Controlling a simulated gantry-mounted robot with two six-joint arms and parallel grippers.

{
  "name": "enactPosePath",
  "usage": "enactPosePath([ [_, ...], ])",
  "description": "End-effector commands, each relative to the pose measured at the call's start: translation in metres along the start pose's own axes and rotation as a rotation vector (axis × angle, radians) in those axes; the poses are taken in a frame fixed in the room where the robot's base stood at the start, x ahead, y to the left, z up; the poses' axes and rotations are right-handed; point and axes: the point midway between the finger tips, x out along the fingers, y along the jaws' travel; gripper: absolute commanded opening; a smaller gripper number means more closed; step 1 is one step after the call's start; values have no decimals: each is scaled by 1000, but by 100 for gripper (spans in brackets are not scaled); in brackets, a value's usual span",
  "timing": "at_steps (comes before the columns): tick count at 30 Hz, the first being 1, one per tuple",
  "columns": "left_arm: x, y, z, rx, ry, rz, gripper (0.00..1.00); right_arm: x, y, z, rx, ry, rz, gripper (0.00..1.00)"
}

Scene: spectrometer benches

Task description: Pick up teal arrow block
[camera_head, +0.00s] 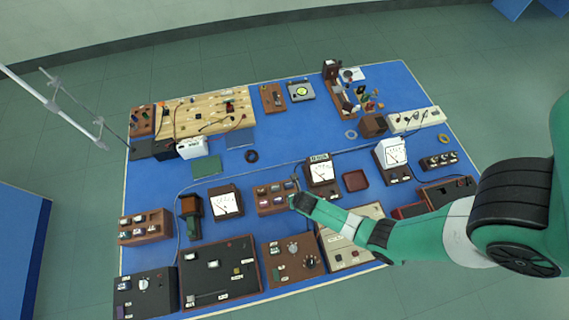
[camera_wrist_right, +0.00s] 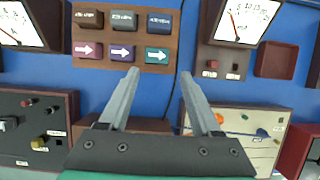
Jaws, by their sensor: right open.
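The teal arrow block (camera_wrist_right: 158,54) sits at the lower right of a brown rack (camera_wrist_right: 88,47) in the right wrist view, its white arrow pointing right. A purple arrow block (camera_wrist_right: 122,52) and a pink arrow block (camera_wrist_right: 88,49) sit to its left in the same row. My right gripper (camera_wrist_right: 159,74) is open and empty, its two fingertips just below the teal block in the picture and to either side of it. In the head view my right gripper (camera_head: 297,199) is at the right end of the rack (camera_head: 264,210). My left gripper is out of view.
Dark labelled blocks (camera_wrist_right: 125,19) fill the rack's upper row. A white-faced meter (camera_wrist_right: 243,20) stands to its right and another (camera_wrist_right: 20,25) to its left. A small brown tray (camera_wrist_right: 276,60) lies farther right. Boxes with knobs stand nearer; blue tabletop shows between.

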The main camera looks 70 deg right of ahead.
Motion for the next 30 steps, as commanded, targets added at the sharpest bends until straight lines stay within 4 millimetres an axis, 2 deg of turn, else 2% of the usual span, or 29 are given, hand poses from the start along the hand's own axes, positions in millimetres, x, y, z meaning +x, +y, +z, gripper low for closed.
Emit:
enactPosePath([
  [5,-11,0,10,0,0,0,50,14,2,1,4,-4,4,65],
  [10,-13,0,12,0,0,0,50,17,3,2,3,-5,5,65],
  [13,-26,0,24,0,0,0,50,34,3,1,4,-5,6,65],
  [18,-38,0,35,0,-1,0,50,65,4,2,4,-4,4,65],
  [20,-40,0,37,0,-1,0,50,72,3,2,4,-4,4,65],
  [28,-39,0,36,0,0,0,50,74,4,4,3,-6,6,65],
  [29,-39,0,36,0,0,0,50,74,4,4,3,-6,6,63],
  [30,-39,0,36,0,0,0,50,74,4,4,3,-6,6,56],
])
